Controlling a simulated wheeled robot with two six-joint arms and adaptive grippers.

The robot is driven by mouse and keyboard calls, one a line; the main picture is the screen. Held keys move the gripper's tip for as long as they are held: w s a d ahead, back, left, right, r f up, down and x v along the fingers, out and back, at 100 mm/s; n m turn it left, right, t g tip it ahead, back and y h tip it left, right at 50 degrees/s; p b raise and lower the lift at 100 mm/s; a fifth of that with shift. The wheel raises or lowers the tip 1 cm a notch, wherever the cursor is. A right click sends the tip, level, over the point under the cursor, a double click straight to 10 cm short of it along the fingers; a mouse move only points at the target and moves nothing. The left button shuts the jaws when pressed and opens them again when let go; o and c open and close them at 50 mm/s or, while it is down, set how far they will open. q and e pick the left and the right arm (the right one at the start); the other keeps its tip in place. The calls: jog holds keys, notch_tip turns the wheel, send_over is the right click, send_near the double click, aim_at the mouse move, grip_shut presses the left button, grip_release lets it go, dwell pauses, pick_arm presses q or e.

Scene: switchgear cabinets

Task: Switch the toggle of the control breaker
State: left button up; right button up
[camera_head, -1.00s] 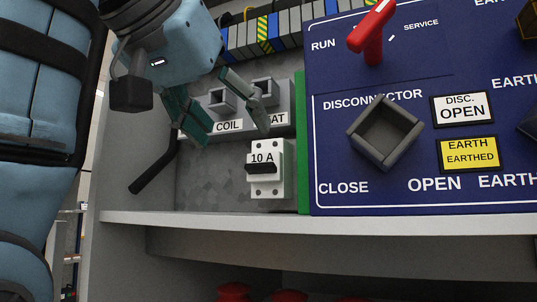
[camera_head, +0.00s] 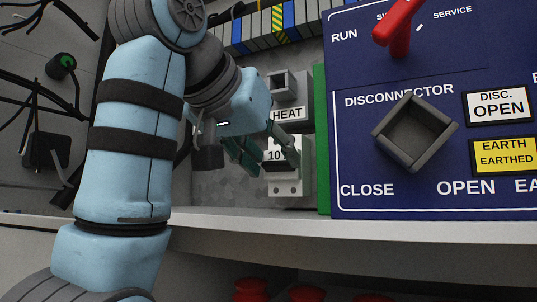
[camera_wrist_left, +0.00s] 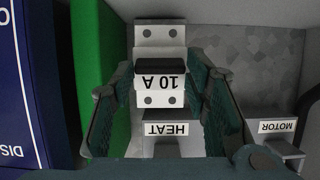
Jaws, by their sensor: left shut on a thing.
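The control breaker (camera_head: 290,185) is a white block marked 10 A on the cabinet's grey back wall. Its black toggle (camera_wrist_left: 160,72) shows whole in the left wrist view, across the middle of the white body. My left gripper (camera_head: 273,158) is at the breaker, its green fingers covering part of the label and toggle in the head view. In the left wrist view the fingers (camera_wrist_left: 160,85) lie on either side of the breaker, shut on it. Exact contact points are hard to see. My right gripper is not in view.
A HEAT-labelled block (camera_head: 287,115) is just above the breaker. A pale ledge (camera_head: 400,230) runs below.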

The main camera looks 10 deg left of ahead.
pick_arm(q)
jog(key=shift+s+f+t+h+b, duration=0.1)
jog(key=shift+f+t+h+b, duration=0.3)
jog(key=shift+t+b, duration=1.15)
jog(key=shift+f+t+h+b, duration=0.25)
jog(key=shift+f+b, duration=0.3)
jog(key=shift+b, duration=2.15)
jog(key=shift+s+f+t+h+b, duration=0.1)
jog(key=shift+f+t+h+b, duration=0.3)
jog(key=shift+t+b, duration=1.2)
jog(key=shift+f+g+b, duration=0.1)
jog(key=shift+g+b, duration=0.2)
jog(key=shift+b, duration=0.7)
